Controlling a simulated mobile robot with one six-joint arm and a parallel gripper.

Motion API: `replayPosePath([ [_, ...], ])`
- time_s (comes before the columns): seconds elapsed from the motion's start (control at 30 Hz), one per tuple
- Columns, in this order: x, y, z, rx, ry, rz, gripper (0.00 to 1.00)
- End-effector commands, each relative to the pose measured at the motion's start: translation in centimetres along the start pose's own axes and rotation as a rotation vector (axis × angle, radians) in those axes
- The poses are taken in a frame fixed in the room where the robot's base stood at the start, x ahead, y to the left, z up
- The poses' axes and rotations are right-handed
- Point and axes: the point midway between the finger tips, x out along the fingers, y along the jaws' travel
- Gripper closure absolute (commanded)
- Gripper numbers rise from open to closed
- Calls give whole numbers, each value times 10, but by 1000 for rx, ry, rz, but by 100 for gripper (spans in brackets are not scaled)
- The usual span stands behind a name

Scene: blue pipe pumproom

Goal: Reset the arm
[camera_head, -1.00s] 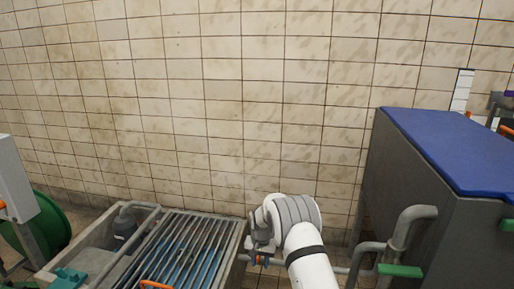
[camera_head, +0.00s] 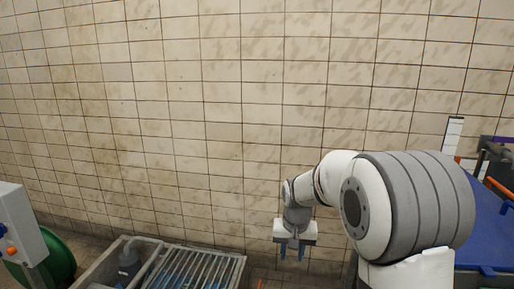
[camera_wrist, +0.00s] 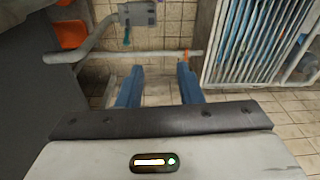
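My gripper (camera_head: 292,251) hangs pointing down in the head view, in front of the tiled wall and to the right of the slatted grate. Its two blue fingers are spread apart with nothing between them. In the wrist view the fingers of my gripper (camera_wrist: 158,82) also stand apart, with only floor and a pipe seen beyond the gap. My white and grey arm fills the right part of the head view, bent at the elbow.
A basin with a slatted grate (camera_head: 197,268) stands at the bottom left. A blue-topped tank (camera_head: 490,240) is at the right, partly hidden by my arm. A horizontal pipe (camera_wrist: 140,57) crosses the wrist view. A grey box (camera_head: 20,222) and green reel (camera_head: 58,258) are far left.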

Motion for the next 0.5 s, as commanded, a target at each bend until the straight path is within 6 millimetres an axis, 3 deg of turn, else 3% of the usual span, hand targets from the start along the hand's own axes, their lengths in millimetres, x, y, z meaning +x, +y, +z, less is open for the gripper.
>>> replayPosePath([
  [0.03,-41,8,14,-6,13,-2,67],
  [0.2,-117,30,67,-36,40,-2,67],
  [0.4,-188,53,136,-70,74,0,67],
  [0.5,-212,62,168,-85,88,2,67],
])
